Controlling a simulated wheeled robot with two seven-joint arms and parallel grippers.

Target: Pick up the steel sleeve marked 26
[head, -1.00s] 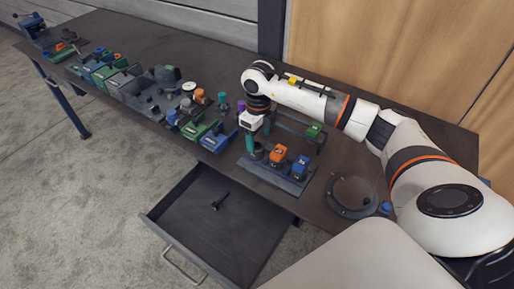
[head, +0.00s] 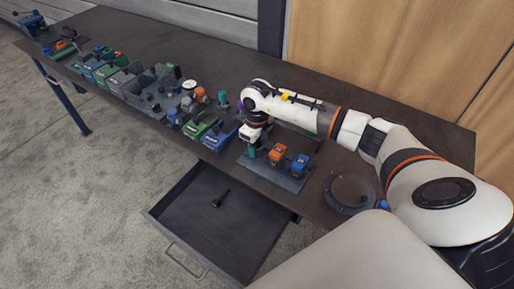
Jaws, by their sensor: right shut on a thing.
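An orange block (head: 277,152) and a blue block (head: 299,165) stand on the tray just right of the gripper. My left gripper is not in view.
A dark ring-shaped flange (head: 349,193) lies right of the tray. An open drawer (head: 215,220) with a small black tool (head: 220,198) juts out below the bench. Green, blue and grey bins (head: 195,129) line the left. The bench's back middle (head: 215,55) is clear.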

